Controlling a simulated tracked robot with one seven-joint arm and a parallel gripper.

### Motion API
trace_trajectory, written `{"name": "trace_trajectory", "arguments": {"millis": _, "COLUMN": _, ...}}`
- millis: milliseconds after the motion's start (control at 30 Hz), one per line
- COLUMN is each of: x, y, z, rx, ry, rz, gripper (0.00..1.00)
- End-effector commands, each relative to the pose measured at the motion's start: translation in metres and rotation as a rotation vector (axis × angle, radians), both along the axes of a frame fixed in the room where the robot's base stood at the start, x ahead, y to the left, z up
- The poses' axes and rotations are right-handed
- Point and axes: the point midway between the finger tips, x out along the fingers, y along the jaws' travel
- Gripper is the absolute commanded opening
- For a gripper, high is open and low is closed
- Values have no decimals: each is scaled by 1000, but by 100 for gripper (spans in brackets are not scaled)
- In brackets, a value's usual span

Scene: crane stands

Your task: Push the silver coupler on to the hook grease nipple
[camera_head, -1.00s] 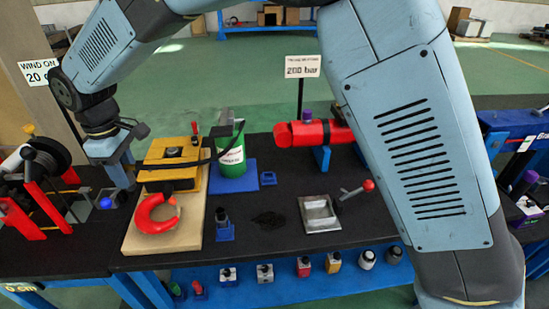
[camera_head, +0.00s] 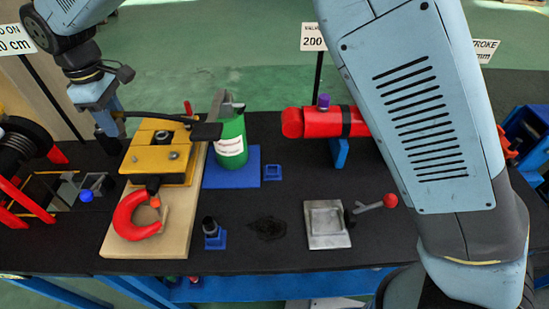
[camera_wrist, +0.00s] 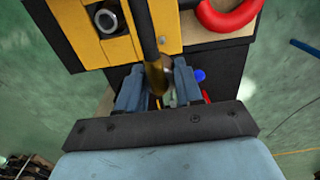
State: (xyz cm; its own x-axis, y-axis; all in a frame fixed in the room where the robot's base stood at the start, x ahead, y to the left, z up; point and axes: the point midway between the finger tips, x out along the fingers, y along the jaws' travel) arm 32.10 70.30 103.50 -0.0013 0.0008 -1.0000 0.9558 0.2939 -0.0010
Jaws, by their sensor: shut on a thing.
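The yellow hook block (camera_head: 158,160) with its red hook (camera_head: 130,222) lies on a wooden board at the left of the bench. My gripper (camera_head: 108,128) is at the block's left back side. In the wrist view my gripper (camera_wrist: 160,92) is shut on a dark hose end with a brass-coloured fitting (camera_wrist: 157,78), close to the block's side (camera_wrist: 85,30). A grey rounded part (camera_wrist: 167,64) shows beside the fitting; I cannot tell whether it is the silver coupler or the nipple. The black hose (camera_head: 165,118) runs across above the block.
A red cylinder (camera_head: 335,121), a grey tray (camera_head: 326,222) and a red-knobbed lever (camera_head: 389,200) are to the right. A reel frame (camera_head: 25,165) and a blue ball (camera_head: 86,196) are at the left.

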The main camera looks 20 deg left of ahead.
Motion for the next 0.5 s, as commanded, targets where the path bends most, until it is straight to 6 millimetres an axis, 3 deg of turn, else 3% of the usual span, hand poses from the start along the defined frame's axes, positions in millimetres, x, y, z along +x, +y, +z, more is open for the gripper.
{"name": "trace_trajectory", "arguments": {"millis": 500, "x": -7, "y": 2, "z": -42, "rx": -2, "ry": 0, "rz": 11, "gripper": 1}}
